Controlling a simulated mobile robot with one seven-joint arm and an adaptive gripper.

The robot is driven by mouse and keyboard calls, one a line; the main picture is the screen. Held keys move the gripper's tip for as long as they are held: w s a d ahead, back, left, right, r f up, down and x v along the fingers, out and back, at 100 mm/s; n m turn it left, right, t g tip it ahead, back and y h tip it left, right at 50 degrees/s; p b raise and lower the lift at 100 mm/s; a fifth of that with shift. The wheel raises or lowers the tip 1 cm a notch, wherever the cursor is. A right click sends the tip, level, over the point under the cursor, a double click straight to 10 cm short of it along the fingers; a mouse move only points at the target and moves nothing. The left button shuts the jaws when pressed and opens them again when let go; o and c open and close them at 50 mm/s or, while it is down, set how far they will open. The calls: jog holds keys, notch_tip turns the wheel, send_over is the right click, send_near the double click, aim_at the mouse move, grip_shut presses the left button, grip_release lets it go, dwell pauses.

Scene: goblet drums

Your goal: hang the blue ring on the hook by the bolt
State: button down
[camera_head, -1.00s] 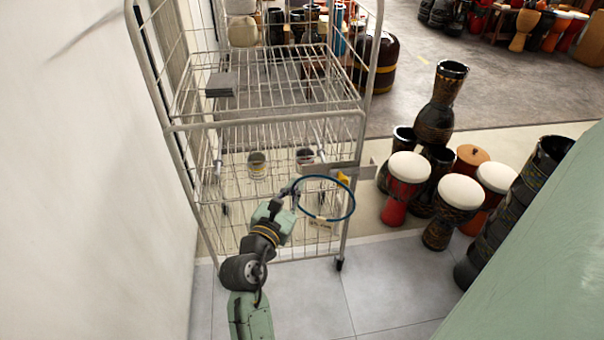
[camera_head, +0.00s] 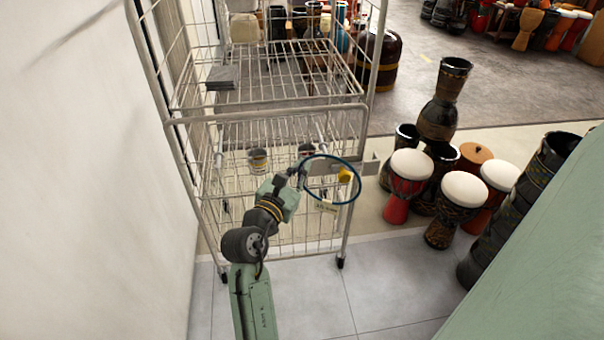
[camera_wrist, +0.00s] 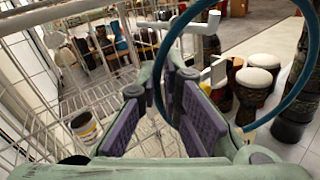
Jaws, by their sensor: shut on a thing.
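The blue ring (camera_head: 359,181) is held upright at the cart's front right corner, and it looms large in the wrist view (camera_wrist: 163,66). My gripper (camera_head: 297,174) is shut on the ring's left side; its purple-padded fingers (camera_wrist: 180,72) show in the wrist view. A metal bracket (camera_head: 370,164) sticks out from the cart's right post. A yellow piece (camera_head: 345,175) shows within the ring's outline. A pale peg-like bar (camera_wrist: 197,28) shows through the ring in the wrist view. I cannot tell which part is the hook or bolt, nor whether the ring is around it.
The wire cart (camera_head: 265,108) stands ahead, with a grey stack (camera_head: 222,77) on its shelf and a can (camera_head: 258,160) lower down. A white wall (camera_head: 90,170) is close on the left. Several drums (camera_head: 410,172) stand to the right. Tiled floor in front is clear.

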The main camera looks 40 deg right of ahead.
jog(key=w+d+f+b, duration=0.1)
jog(key=w+d+b, duration=0.1)
jog(key=w, duration=0.3)
jog(key=shift+d+f, duration=0.35)
jog(key=shift+d, duration=0.2)
jog(key=shift+f, duration=0.15)
dwell(0.3)
dwell(0.3)
jog(key=c, duration=1.7)
grip_release()
jog(key=shift+a, duration=0.1)
jog(key=v, duration=1.1)
jog(key=shift+s+a, duration=0.15)
jog(key=shift+a, duration=0.25)
